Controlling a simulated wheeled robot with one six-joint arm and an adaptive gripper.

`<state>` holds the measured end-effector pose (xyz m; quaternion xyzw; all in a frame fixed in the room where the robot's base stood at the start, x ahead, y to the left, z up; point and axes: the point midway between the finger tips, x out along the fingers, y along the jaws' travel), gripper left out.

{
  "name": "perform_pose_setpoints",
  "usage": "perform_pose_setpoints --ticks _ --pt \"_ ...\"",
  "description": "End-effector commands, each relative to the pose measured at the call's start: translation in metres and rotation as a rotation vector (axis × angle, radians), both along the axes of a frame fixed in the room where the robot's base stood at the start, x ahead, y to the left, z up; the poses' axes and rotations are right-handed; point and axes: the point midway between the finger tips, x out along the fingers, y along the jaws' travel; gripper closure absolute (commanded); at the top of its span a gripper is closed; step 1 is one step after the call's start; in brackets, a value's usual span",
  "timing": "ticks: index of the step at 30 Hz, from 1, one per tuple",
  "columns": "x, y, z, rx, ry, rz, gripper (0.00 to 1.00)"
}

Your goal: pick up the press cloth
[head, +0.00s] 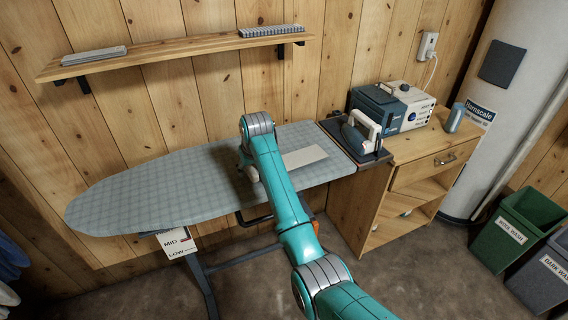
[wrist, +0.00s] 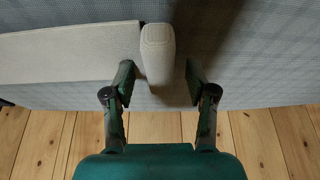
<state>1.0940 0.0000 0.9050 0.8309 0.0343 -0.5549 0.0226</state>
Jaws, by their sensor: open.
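The press cloth, a flat cream rectangle (head: 306,157), lies on the right half of the ironing board (head: 120,197). In the wrist view the cloth (wrist: 65,52) is at the left, outside my fingers, and its left end is cut off. My gripper (wrist: 158,78) is open, its fingers on either side of a pale, rounded, upright-looking object (wrist: 158,50). I see gaps between the fingers and this object. In the head view my arm mostly hides the gripper and this object, left of the cloth.
An iron (head: 362,132) rests on a dark pad at the board's right end. A blue-and-white steam unit (head: 392,106) stands on the wooden cabinet (head: 412,150). A shelf (head: 175,51) is on the plank wall above. The board's left half is clear.

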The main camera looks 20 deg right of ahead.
Motion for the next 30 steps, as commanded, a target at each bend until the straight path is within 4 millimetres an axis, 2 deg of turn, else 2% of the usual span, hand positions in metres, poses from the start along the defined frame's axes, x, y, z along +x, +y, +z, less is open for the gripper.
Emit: perform_pose_setpoints --ticks 4,5,11,23,26,30 --pt "0.0 0.0 -0.001 0.0 0.001 0.0 0.44" --pt "0.0 0.0 -0.001 0.0 0.001 0.0 0.49" --pt "0.0 0.0 -0.001 0.0 0.002 0.0 0.99" --pt "0.0 0.0 0.004 0.0 0.001 0.0 1.0" --pt "0.0 0.0 0.017 0.0 -0.001 0.0 1.0" --pt "0.001 0.0 0.044 0.0 -0.003 0.001 1.0"
